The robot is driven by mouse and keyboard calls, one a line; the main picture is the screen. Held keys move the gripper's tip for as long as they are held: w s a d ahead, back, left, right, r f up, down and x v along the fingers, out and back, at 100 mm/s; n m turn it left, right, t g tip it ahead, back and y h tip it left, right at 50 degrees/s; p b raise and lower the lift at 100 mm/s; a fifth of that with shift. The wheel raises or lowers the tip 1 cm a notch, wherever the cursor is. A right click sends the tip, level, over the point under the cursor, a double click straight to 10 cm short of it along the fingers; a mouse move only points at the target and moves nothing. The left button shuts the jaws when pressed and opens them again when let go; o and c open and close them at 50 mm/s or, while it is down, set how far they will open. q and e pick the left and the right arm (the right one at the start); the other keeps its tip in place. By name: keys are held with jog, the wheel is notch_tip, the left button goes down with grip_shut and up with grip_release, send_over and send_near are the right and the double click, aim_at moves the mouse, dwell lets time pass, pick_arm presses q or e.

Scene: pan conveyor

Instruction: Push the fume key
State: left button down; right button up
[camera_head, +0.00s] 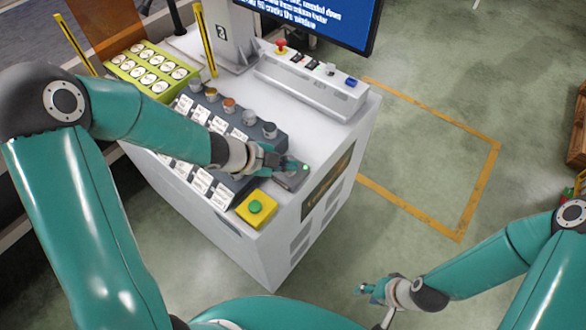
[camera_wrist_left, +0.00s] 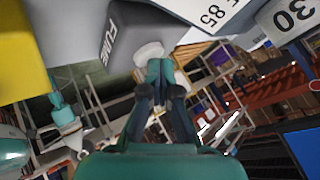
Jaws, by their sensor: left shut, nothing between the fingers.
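The fume key is a pale round button (camera_wrist_left: 149,52) on a dark grey box lettered FUME (camera_wrist_left: 122,32) in the left wrist view. In the head view the grey box (camera_head: 291,181) sits at the console's right front corner, partly covered by my left gripper. My left gripper (camera_head: 298,166) is shut and empty, with its fingertips over that box. In the left wrist view the shut fingertips (camera_wrist_left: 160,66) overlap the button's lower edge; I cannot tell whether they touch it. My right gripper (camera_head: 366,289) is low, away from the console, over the floor; its jaw state is unclear.
A yellow box with a green button (camera_head: 256,207) stands close left of the fume box. Several labelled cards and knobs (camera_head: 230,105) line the console behind. A white panel with a red button (camera_head: 282,46) and a screen (camera_head: 325,18) are farther back. Floor at right (camera_head: 425,160) is clear.

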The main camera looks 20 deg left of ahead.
pick_arm(q)
jog(key=shift+r+p, duration=0.4)
jog(key=shift+r, duration=0.1)
notch_tip(320, 180, up, 6)
jog(key=p, duration=0.6)
dwell(0.4)
